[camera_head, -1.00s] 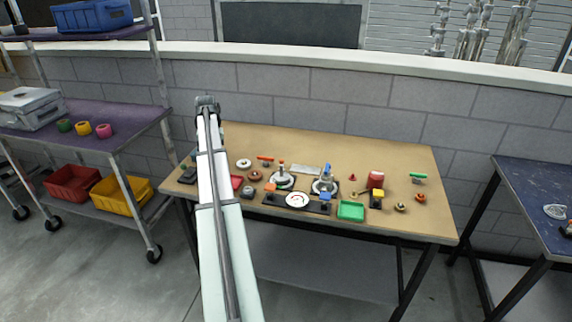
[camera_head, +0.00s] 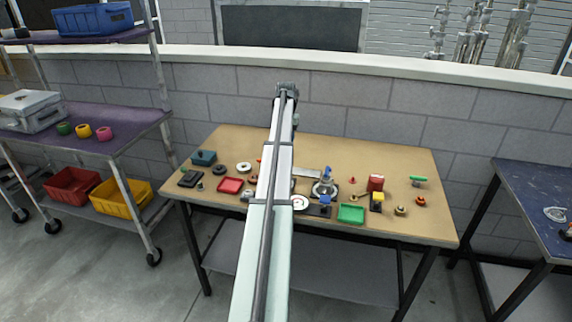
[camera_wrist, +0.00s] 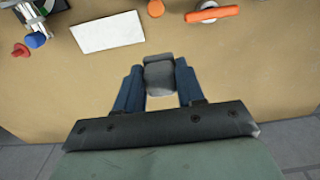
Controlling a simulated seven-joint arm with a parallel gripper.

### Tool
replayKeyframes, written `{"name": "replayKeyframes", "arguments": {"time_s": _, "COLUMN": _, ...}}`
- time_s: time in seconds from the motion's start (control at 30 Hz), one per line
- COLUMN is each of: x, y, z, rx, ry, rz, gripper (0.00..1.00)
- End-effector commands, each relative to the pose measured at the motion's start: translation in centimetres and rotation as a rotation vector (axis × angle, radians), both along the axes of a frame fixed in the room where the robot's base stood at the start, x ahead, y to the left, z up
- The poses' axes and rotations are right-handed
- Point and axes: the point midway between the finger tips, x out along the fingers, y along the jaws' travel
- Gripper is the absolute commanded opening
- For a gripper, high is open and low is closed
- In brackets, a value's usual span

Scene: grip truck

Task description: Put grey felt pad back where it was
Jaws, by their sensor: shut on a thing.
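The grey felt pad (camera_wrist: 159,76) is a small grey block between the two blue fingers of my gripper (camera_wrist: 160,70) in the wrist view. The gripper is shut on it, over bare tabletop near the table's back edge. A pale flat plate (camera_wrist: 107,32) lies to its upper left, and an orange handle (camera_wrist: 212,14) to its upper right. In the head view my arm hides the gripper and the pad. How high the pad is above the table is hard to tell.
Bare tabletop surrounds the pad towards the back edge. My arm covers the table's middle in the head view.

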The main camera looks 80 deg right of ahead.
Motion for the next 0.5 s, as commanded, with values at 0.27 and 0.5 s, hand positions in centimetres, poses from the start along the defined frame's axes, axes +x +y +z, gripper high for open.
{"name": "replayKeyframes", "arguments": {"time_s": 0.27, "x": 0.0, "y": 0.1, "z": -4.2, "rx": 0.002, "ry": 0.0, "rz": 0.0, "gripper": 0.1}}
{"name": "replayKeyframes", "arguments": {"time_s": 0.5, "x": 0.0, "y": 0.0, "z": -6.3, "rx": 0.001, "ry": 0.0, "rz": 0.001, "gripper": 0.1}}
